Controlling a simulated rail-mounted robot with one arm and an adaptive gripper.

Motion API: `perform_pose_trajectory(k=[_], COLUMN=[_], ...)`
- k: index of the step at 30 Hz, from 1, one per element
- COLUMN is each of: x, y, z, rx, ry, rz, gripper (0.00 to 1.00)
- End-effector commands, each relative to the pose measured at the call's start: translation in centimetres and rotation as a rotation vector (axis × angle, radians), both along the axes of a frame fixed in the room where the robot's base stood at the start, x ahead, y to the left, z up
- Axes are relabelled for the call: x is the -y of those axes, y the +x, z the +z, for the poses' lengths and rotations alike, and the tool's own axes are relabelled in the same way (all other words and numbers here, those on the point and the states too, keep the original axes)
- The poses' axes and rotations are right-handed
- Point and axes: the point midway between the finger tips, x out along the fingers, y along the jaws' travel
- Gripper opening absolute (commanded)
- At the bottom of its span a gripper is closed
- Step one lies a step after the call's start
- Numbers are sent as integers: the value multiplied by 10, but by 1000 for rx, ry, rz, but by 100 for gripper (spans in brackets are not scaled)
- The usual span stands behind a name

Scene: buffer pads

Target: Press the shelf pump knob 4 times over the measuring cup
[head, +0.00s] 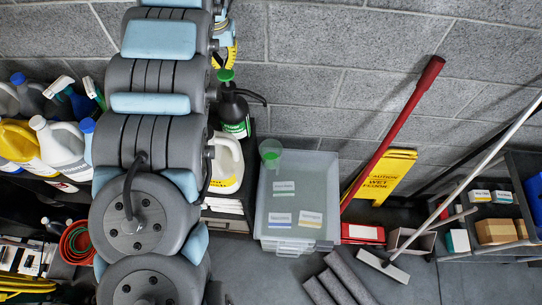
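A dark pump bottle (235,112) with a green label stands at the end of the shelf, just right of my arm. Its green pump knob (225,76) is on top, and a black spout (250,96) points right. A green translucent measuring cup (271,152) stands at the back left of the clear storage bin (291,172), below the spout tip in the picture. I cannot tell whether the tip is exactly over it. My arm, grey with light blue pads, crosses the view left of the bottle and hides part of the shelf.
A white jug (226,163) stands in front of the pump bottle, close to my arm. More bottles (60,148) crowd the shelf at left. A red pole (398,125) and yellow floor sign (380,177) lean right of the bin. Grey rolls (342,280) lie in front.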

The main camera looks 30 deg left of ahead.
Motion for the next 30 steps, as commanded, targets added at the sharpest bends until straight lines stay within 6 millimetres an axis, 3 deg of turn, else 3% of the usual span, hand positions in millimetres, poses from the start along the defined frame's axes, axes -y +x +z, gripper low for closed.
perform_pose_trajectory(k=[30], x=[1], y=[0], z=[-37], rx=[-2], ry=[-1], rz=[-1], gripper=[0])
